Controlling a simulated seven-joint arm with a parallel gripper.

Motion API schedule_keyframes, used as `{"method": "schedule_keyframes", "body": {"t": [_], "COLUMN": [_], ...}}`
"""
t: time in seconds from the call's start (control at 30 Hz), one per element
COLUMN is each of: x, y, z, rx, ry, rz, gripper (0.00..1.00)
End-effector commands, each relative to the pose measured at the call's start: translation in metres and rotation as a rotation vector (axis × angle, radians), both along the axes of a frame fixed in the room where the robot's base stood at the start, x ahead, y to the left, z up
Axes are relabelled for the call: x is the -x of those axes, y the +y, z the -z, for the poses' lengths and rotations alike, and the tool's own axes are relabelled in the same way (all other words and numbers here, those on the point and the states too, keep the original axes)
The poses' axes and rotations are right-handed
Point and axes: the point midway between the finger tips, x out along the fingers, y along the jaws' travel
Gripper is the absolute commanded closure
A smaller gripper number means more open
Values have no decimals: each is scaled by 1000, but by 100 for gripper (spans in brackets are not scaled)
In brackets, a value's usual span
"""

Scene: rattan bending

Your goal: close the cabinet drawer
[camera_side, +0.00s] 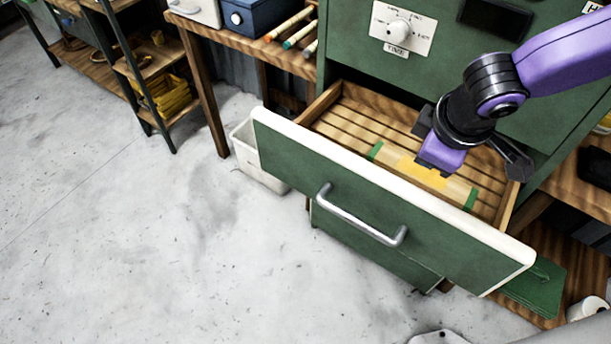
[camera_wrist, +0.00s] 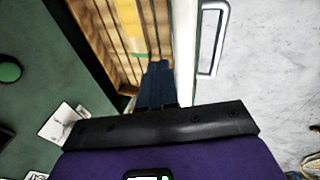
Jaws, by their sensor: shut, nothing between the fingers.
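The cabinet drawer is pulled well out of the green cabinet (camera_side: 440,65). Its green front panel (camera_side: 300,165) has a pale top edge and a silver bar handle (camera_side: 360,215), which also shows in the wrist view (camera_wrist: 212,38). My gripper (camera_side: 430,168) is over the open drawer, behind the front panel. In the wrist view its dark fingers (camera_wrist: 158,68) are together and empty, near the inner side of the panel's pale edge (camera_wrist: 186,60). I cannot tell whether they touch it.
The drawer's slatted wooden floor (camera_side: 360,120) carries a yellow patch and green strips. A pale bin (camera_side: 258,165) stands beside the cabinet at the left. A wooden bench (camera_side: 235,40) holds boxes and sticks. The concrete floor in front of the drawer is largely clear.

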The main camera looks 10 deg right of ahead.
Motion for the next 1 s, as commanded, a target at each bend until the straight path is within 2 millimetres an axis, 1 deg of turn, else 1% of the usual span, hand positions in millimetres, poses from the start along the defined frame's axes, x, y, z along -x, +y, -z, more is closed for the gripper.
{"method": "schedule_keyframes", "body": {"t": [0.03, 0.1, 0.17, 0.2, 0.27, 0.3, 0.4, 0.5, 0.6, 0.7, 0.87, 1.0], "x": [-6, -15, -20, -23, -26, -28, -29, -28, -27, -27, -33, -45], "y": [25, 54, 79, 96, 121, 136, 170, 195, 211, 219, 219, 217], "z": [9, 18, 28, 34, 45, 52, 69, 83, 91, 96, 105, 122], "rx": [3, -5, -13, -20, -32, -41, -66, -90, -109, -119, -119, -119], "ry": [-28, -70, -106, -130, -166, -189, -240, -280, -305, -319, -322, -321], "rz": [8, 31, 46, 57, 73, 83, 104, 119, 129, 135, 138, 139], "gripper": [100, 100, 100, 100, 100, 100, 100, 100, 100, 100, 100, 100]}}
